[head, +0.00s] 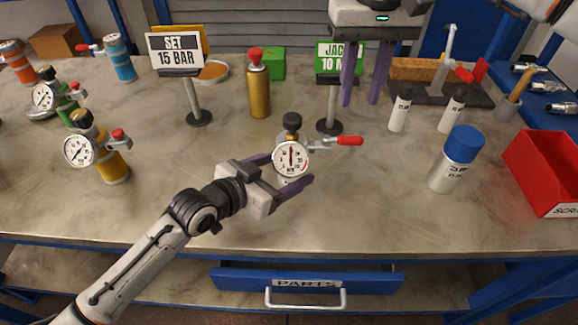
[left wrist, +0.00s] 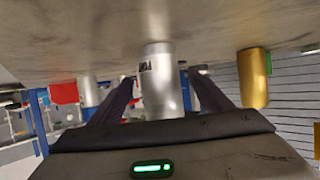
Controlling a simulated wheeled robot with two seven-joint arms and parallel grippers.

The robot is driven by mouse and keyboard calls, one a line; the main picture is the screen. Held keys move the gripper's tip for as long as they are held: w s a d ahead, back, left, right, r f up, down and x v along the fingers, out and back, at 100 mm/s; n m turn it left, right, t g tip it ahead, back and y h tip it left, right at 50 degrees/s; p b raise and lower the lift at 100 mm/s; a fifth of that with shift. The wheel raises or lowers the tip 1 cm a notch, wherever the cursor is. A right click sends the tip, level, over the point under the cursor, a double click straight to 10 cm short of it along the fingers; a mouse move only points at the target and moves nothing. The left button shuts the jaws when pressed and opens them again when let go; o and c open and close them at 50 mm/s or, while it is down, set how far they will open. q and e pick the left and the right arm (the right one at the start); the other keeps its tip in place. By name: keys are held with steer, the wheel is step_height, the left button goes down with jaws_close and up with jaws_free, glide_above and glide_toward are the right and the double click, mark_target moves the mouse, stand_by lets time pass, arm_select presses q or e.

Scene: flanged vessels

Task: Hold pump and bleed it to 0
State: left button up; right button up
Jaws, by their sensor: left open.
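The pump has a round white gauge (head: 291,158), a black knob (head: 291,121) on top and a red-tipped lever (head: 349,141) to the right. The gauge needle points roughly upward; its value is too small to read. My left gripper (head: 293,172) is open around the pump's body, one finger on each side. In the left wrist view the silver body (left wrist: 160,85) stands between the spread fingers, with gaps on both sides.
A "SET 15 BAR" sign (head: 175,53) and a gold bottle (head: 258,88) stand behind. A green sign (head: 327,60) is partly hidden. A blue-capped can (head: 456,160) and red bin (head: 547,170) are right; gauged vessels (head: 108,160) are left. The front table is clear.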

arm_select(q)
steer(key=shift+x, duration=0.95)
steer(key=shift+c, duration=0.2)
steer(key=c, duration=1.4)
steer(key=shift+c, duration=0.2)
